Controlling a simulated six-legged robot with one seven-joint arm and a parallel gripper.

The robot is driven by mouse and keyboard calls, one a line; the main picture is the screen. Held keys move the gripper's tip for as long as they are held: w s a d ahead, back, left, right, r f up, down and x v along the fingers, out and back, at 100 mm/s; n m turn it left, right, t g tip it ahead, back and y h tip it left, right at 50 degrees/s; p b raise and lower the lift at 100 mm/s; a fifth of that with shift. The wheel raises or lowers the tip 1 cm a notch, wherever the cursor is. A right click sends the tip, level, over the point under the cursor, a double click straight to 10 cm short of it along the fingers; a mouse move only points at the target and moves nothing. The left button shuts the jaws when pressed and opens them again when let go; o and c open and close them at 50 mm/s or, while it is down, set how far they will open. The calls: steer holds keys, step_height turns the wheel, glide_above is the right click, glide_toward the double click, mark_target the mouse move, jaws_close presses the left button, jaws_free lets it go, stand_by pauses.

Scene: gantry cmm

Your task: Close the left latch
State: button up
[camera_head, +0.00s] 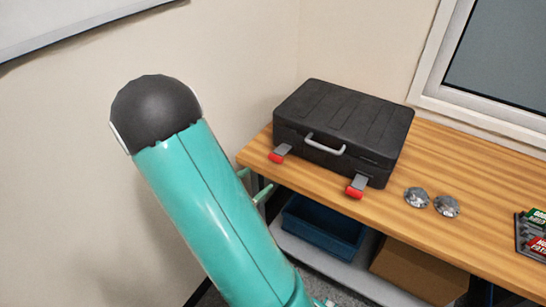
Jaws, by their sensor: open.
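A black case (345,120) with a grey handle (325,145) lies on the wooden table, its lid down. Its left latch (280,153), a grey plate with a red tip, sticks out from the front and looks unlatched. My gripper (260,178) shows only as two thin teal fingers, apart and empty, below and left of the left latch. The rest of it is hidden behind my teal arm. The fingers look clear of the latch, but their depth is hard to judge.
The right latch (357,187), also red-tipped, sticks out too. Two faceted metallic knobs (432,201) sit right of the case. A tray of packets (532,234) is at the right edge. A blue bin (322,229) and a cardboard box (418,272) stand on the shelf below.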

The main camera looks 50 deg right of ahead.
mark_target(274, 160)
steer(key=w+d+f+n+t, duration=0.1)
steer(key=d, duration=0.3)
steer(key=w+d+f+n, duration=0.1)
steer(key=d, duration=0.4)
steer(key=w+d+f+n+t, duration=0.1)
steer(key=d, duration=0.4)
steer(key=shift+d+t+h, duration=0.15)
steer(key=shift+t+h, duration=0.15)
steer(key=c, duration=1.4)
